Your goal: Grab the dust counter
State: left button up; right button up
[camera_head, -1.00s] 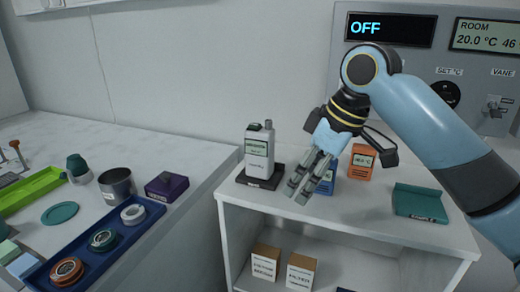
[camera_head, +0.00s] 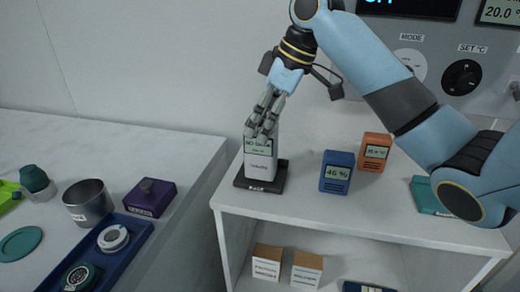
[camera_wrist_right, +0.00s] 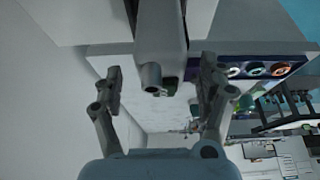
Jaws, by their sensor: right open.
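The dust counter (camera_head: 259,168), a white upright handheld device with a greenish display, stands on a black base (camera_head: 276,184) at the left end of the white shelf's top. My right gripper (camera_head: 262,130) is open at the counter's upper part, its fingers covering the counter's top in the head view. In the right wrist view, the open fingers (camera_wrist_right: 160,74) are spread to either side, with the counter's body (camera_wrist_right: 158,35) and its round inlet (camera_wrist_right: 152,74) between them. Whether the fingers touch it I cannot tell. My left gripper is not in view.
A blue meter (camera_head: 337,172) and an orange meter (camera_head: 374,152) stand right of the counter, and a teal holder (camera_head: 425,196) farther right. Cartons (camera_head: 267,262) sit on the lower shelf. A bench at left holds a metal cup (camera_head: 88,203) and a purple box (camera_head: 150,197).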

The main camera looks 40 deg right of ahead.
aim_at(254, 141)
jog(key=x, duration=0.4)
jog(key=shift+a+f, duration=0.15)
jog(key=shift+f, duration=0.15)
jog(key=shift+w+f, duration=0.1)
jog(key=shift+f, duration=0.25)
jog(key=shift+w+f, duration=0.1)
jog(key=c, duration=1.4)
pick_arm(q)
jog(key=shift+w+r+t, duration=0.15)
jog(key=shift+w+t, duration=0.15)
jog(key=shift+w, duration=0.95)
pick_arm(e)
grip_shut()
